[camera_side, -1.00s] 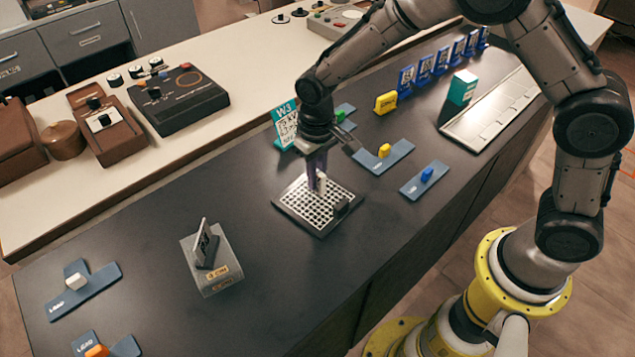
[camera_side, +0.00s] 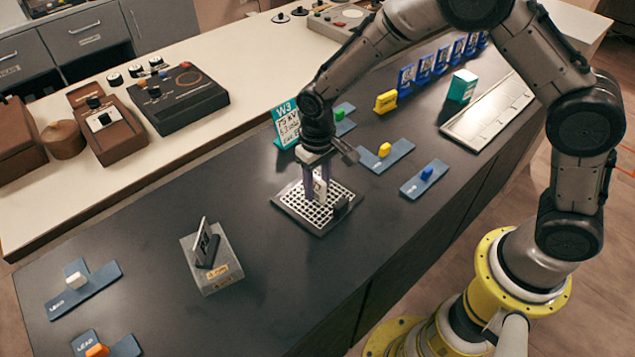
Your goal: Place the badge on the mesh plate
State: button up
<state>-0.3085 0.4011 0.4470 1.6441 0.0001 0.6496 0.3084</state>
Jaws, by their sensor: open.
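The mesh plate (camera_side: 292,207) is a dark-framed tray with a white perforated grid, lying on the black bench. A small white upright piece (camera_side: 320,188), which looks like the badge, stands at the plate's middle. My gripper (camera_side: 314,194) is directly over the plate, pointing down, with its purplish fingers open on either side of the white piece. I cannot tell whether a finger touches it. The fingers partly hide the plate's back.
A grey block (camera_side: 216,264) with a tilted card stands left of the plate. A teal W3 sign (camera_side: 286,125) stands close behind my gripper. Blue trays with yellow (camera_side: 384,150) and blue (camera_side: 427,173) pieces lie to the right. The bench between plate and grey block is clear.

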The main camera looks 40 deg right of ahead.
aim_at(318, 179)
notch_tip(318, 179, up, 12)
jog(key=shift+r, duration=0.25)
dwell(0.3)
jog(key=s+d+r+t, duration=0.2)
jog(key=s+d+r, duration=0.35)
jog(key=s, duration=0.25)
jog(key=s+d+r+t, duration=0.2)
jog(key=s+d+r, duration=0.3)
jog(key=s+r, duration=0.2)
jog(key=s+d+f+t, duration=0.1)
jog(key=s+d, duration=0.1)
jog(key=s, duration=0.7)
jog(key=shift+s+d+f+t, duration=0.2)
jog(key=shift+d+f+t, duration=0.05)
jog(key=shift+t, duration=0.05)
